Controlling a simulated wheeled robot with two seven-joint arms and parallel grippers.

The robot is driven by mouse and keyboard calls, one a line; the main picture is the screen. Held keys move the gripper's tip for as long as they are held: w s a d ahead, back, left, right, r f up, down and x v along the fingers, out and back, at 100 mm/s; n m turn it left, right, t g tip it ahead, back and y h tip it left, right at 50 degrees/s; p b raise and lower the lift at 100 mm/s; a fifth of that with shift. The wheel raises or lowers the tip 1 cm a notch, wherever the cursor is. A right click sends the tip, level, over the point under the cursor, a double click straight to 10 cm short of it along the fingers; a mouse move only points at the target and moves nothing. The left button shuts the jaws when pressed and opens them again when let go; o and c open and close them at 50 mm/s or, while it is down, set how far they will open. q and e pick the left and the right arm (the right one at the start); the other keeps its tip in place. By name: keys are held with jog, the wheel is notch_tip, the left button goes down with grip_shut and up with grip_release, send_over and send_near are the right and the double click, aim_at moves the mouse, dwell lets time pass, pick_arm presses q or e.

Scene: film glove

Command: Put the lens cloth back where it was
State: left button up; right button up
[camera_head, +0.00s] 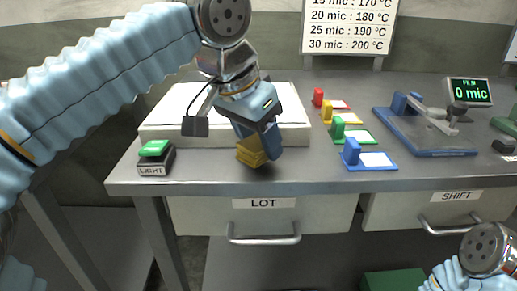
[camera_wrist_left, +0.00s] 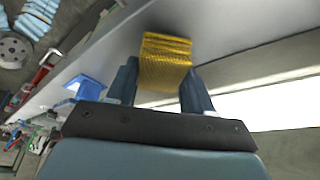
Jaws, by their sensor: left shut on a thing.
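The lens cloth (camera_head: 250,152) is a folded yellow piece. My left gripper (camera_head: 262,146) is shut on it, near the front edge of the table and in front of the white light box. In the left wrist view the cloth (camera_wrist_left: 165,62) sits between the two fingers of my left gripper (camera_wrist_left: 160,88), with ridged folds showing. I cannot tell whether the cloth touches the table top. Part of it is hidden behind a finger in the head view. My right arm shows at the lower right of the head view, but its fingers are out of sight.
The white light box (camera_head: 172,115) stands at the back left, with a green LIGHT button (camera_head: 154,150) beside it. Red, yellow, green and blue (camera_head: 370,160) stands with white cards are to the right. A blue film gauge (camera_head: 425,140) is farther right. Drawers LOT (camera_head: 264,225) and SHIFT are shut below.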

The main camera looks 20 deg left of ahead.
pick_arm(q)
jog(key=shift+f, duration=0.7)
jog(key=o, duration=1)
jog(key=shift+f, duration=0.15)
jog(key=shift+r, duration=0.35)
jog(key=p+v, duration=0.3)
jog(key=v, duration=0.8)
jog(key=shift+s+r, duration=0.25)
jog(key=shift+r, duration=0.05)
